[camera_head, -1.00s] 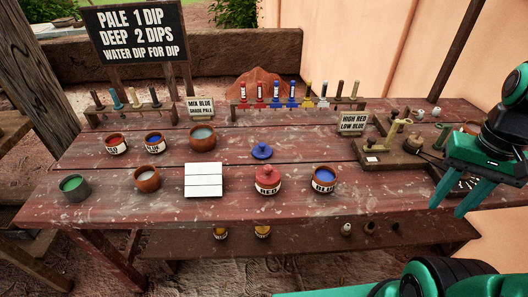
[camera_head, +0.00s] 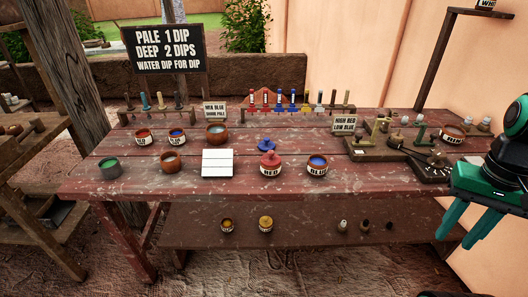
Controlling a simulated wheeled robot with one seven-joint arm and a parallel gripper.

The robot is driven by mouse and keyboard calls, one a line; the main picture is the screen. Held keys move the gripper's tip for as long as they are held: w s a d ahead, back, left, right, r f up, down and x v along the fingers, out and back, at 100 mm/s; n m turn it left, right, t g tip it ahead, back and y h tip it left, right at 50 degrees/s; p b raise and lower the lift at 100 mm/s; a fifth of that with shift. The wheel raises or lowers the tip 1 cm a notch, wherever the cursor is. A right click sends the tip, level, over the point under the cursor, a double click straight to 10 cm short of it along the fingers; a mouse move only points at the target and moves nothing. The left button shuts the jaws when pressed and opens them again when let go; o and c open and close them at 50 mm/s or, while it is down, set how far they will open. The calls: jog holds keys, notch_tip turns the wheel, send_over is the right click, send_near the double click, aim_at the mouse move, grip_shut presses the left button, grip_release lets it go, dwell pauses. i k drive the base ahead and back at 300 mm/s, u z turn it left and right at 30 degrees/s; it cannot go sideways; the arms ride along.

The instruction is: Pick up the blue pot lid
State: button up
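The blue pot lid (camera_head: 266,145) lies on the red-brown wooden table (camera_head: 120,182), near the middle, with its knob up. It sits behind the red pot (camera_head: 270,164), which has a red lid on. The open blue pot (camera_head: 317,166) stands to the right of the red pot, with blue inside showing. My gripper (camera_head: 465,232) is at the right edge of the picture, well to the right of the lid and in front of the table's right end. Its two green fingers point down, apart, with nothing seen between them.
A white tile board (camera_head: 217,162) lies left of the red pot. Several small bowls stand at the left. Racks of brushes line the back. A wooden scale (camera_head: 400,152) stands at the right. A low shelf (camera_head: 190,228) holds small pots. The table between lid and blue pot is clear.

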aim_at(266, 144)
jog(key=u, duration=0.45)
jog(key=i, duration=1.1)
jog(key=z, duration=0.15)
